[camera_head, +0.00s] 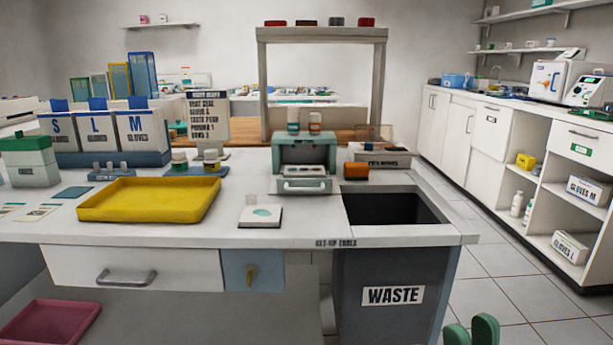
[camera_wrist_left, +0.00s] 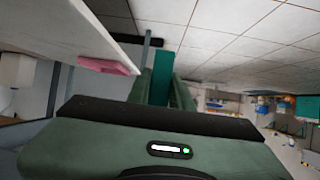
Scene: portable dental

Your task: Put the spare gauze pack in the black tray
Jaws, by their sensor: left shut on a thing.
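In the left wrist view my left gripper (camera_wrist_left: 162,92) is shut on a flat teal thing (camera_wrist_left: 161,72) that stands out between its dark green fingers. I cannot tell from its plain face whether this is the spare gauze pack. The left gripper does not show in the head view. My right gripper (camera_head: 471,331) shows only as two green fingertips at the bottom right of the head view, right of the waste bin; nothing is seen between them. I see no black tray in either view. A white square pack with a teal oval (camera_head: 262,215) lies on the counter.
The white counter (camera_head: 190,228) bears a yellow tray (camera_head: 150,214), glove boxes (camera_head: 92,132) and a small green machine (camera_head: 304,153). An open waste bin (camera_head: 392,295) is set in its right end. A pink tray (camera_head: 48,322) sits low at left. Tiled floor is clear at right.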

